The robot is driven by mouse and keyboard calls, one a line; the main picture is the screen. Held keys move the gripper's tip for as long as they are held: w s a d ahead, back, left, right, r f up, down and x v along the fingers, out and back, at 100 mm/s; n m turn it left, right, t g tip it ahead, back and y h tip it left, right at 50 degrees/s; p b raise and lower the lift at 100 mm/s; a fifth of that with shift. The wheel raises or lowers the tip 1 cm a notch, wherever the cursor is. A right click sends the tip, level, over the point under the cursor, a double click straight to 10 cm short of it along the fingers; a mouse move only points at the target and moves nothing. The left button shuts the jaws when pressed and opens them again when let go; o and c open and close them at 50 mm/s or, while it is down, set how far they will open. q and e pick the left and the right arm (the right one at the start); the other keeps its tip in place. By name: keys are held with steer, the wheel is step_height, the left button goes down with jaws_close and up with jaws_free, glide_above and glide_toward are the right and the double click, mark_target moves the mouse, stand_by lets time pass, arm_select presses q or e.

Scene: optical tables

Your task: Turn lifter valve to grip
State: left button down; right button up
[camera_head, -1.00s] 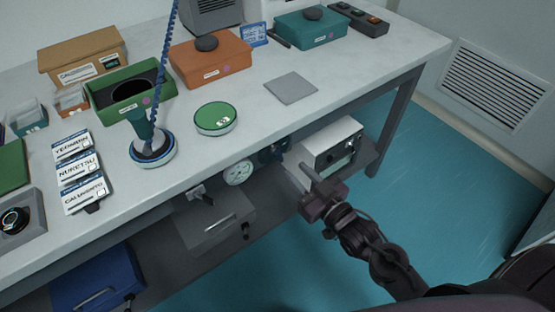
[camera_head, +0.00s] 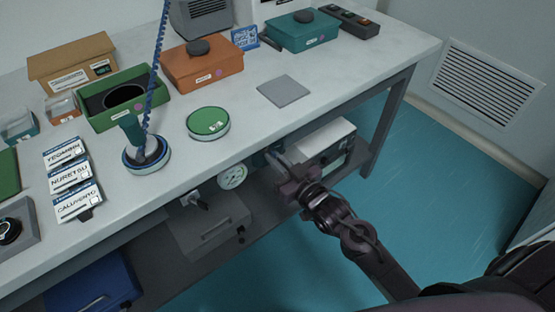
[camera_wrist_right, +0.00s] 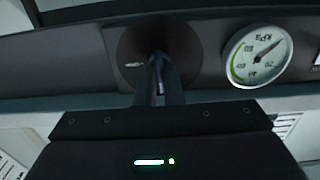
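The lifter (camera_head: 147,155), a blue-rimmed suction cup with a green handle and coiled blue hose, stands on the table. Under the table's front edge are a round white gauge (camera_head: 232,176) and, left of it, a small fitting (camera_head: 196,198). My right gripper (camera_head: 281,161) is just right of the gauge, pointing at the table front. In the right wrist view, its close-set fingers (camera_wrist_right: 159,75) reach toward a dark round plate (camera_wrist_right: 128,45) with a small label, beside the gauge (camera_wrist_right: 258,52). The fingers hide the valve's handle, and contact is unclear. My left gripper is not in view.
On the table are a green disc (camera_head: 208,122), a grey square plate (camera_head: 284,90), an orange box (camera_head: 203,68), an open green box (camera_head: 123,95) and several label cards (camera_head: 70,177). A white device (camera_head: 326,140) and grey drawer unit (camera_head: 208,228) are below the tabletop.

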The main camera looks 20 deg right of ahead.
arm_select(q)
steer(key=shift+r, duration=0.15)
arm_select(e)
jaws_close()
arm_select(q)
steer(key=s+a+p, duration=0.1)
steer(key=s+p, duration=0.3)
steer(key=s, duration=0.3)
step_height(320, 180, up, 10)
steer(key=p, duration=0.9)
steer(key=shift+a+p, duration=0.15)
steer(key=shift+p, duration=0.2)
arm_select(e)
steer(key=shift+w+d+f+m, duration=0.1)
steer(key=shift+m, duration=4.4)
steer(key=shift+d+f+m, duration=0.1)
steer(key=shift+m, duration=4.4)
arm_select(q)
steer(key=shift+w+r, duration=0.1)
arm_select(e)
steer(key=o, duration=0.6)
jaws_free()
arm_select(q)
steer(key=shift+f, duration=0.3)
arm_select(e)
steer(key=v, duration=0.8)
